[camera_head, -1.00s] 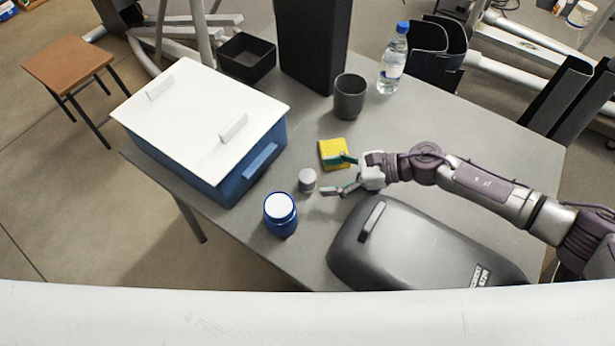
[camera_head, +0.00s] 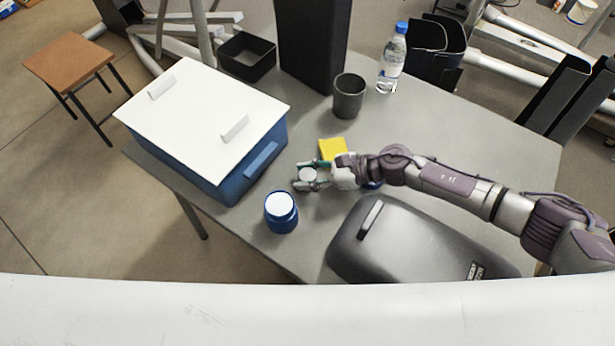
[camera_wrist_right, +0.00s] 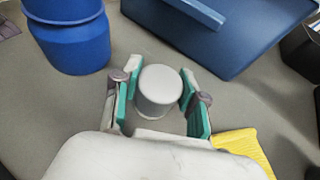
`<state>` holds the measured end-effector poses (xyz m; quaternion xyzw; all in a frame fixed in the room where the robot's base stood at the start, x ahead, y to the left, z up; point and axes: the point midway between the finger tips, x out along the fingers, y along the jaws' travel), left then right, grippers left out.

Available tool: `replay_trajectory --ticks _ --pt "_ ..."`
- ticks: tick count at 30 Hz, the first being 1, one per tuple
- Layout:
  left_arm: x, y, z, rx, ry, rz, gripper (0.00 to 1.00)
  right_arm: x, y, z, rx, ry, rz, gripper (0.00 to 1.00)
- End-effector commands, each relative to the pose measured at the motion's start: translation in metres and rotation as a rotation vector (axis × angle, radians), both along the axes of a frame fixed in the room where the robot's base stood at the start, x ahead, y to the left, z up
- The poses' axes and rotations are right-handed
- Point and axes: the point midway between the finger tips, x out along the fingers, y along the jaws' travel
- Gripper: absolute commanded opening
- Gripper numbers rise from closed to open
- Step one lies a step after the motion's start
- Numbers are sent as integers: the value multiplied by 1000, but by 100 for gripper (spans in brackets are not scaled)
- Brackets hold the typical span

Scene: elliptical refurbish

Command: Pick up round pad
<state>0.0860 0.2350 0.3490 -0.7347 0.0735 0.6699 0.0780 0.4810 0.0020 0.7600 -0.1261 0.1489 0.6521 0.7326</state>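The round pad appears as a small grey-white cylinder (camera_head: 306,175) standing on the grey table, between the blue jar and the yellow sponge. In the right wrist view the cylinder (camera_wrist_right: 158,91) stands upright between the two green-lined fingers. My right gripper (camera_head: 307,176) is open around it, and in the wrist view (camera_wrist_right: 160,98) a gap shows on each side of the cylinder. The gripper's palm hides the table just in front of it. My left gripper is not in view.
A blue jar with white lid (camera_head: 281,212) stands close by. A yellow sponge (camera_head: 332,148) lies beside the gripper. A blue box with white lid (camera_head: 200,110) is at left, a dark case (camera_head: 420,245) in front. A dark cup (camera_head: 348,96) and bottle (camera_head: 392,60) stand farther back.

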Motion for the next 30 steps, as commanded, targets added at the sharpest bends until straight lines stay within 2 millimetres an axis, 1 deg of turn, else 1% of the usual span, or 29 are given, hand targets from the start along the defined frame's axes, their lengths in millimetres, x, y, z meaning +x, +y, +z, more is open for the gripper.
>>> replay_trajectory --ticks 1,3,10,13,17,24,27,30 --pt "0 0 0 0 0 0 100 0 0 0 0 0 0 28" --pt "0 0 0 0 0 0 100 0 0 0 0 0 0 18" --pt "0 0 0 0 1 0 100 0 0 1 0 0 0 18" --pt "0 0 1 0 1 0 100 1 -1 8 0 -3 0 18" --pt "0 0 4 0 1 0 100 0 -1 31 0 -7 3 18" --pt "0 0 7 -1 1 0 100 0 0 78 -1 -5 2 18" --pt "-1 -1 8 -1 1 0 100 0 -1 91 -1 -4 2 18" --pt "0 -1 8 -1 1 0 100 0 0 98 0 -2 1 18"
